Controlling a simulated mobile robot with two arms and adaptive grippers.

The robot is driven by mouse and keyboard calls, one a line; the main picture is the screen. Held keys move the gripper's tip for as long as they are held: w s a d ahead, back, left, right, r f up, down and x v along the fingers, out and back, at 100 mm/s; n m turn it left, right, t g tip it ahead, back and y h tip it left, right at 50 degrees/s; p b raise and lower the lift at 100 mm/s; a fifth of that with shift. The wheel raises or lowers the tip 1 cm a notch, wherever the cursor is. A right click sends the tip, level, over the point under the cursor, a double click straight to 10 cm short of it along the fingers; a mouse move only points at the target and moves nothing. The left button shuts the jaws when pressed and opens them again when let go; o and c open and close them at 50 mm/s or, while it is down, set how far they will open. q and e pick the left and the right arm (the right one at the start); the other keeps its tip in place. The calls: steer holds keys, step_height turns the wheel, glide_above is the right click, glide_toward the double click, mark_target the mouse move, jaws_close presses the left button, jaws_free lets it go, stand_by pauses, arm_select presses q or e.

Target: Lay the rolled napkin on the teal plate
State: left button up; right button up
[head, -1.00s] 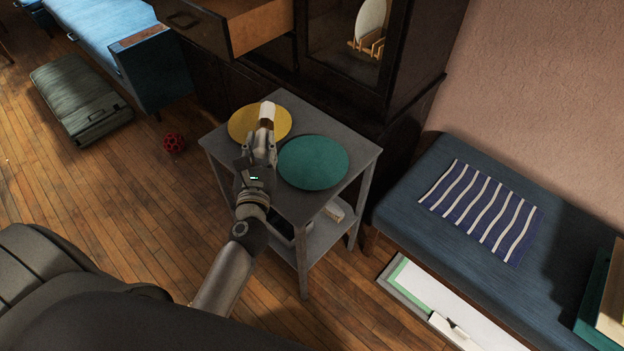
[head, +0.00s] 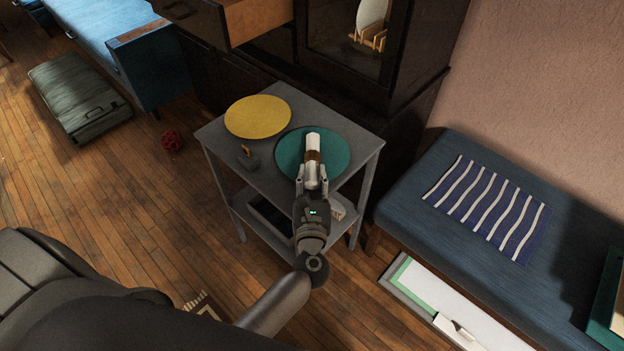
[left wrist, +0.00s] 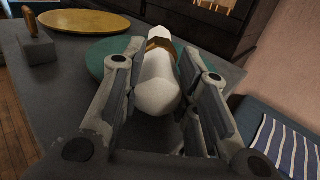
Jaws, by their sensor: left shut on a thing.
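The rolled napkin (head: 313,144) is white with a brown band. My left gripper (head: 313,172) is shut on it near its close end; the left wrist view shows the napkin (left wrist: 157,85) between the two fingers. The teal plate (head: 340,158) lies on the grey side table. In the head view the napkin overlaps the plate. In the left wrist view the plate (left wrist: 100,55) shows behind and beside the napkin. I cannot tell whether the napkin touches the plate. My right gripper is not in view.
A yellow plate (head: 258,116) lies on the grey side table (head: 236,178) left of the teal plate. A small dark block with a handle (head: 249,160) stands in front of it. A dark cabinet (head: 350,85) rises behind, and a blue bench (head: 400,215) stands to the right.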

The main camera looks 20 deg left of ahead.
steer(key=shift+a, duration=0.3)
arm_select(q)
steer(key=shift+f, duration=0.15)
steer(key=o, duration=1)
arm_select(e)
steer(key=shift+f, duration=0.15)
arm_select(q)
steer(key=shift+r, duration=0.25)
steer(key=b+v, duration=0.1)
steer(key=v, duration=0.5)
steer(key=shift+s+d+f, duration=0.1)
steer(key=shift+s+f, duration=0.05)
steer(key=shift+s, duration=0.1)
steer(key=shift+s+d, duration=0.15)
steer(key=shift+s, duration=0.35)
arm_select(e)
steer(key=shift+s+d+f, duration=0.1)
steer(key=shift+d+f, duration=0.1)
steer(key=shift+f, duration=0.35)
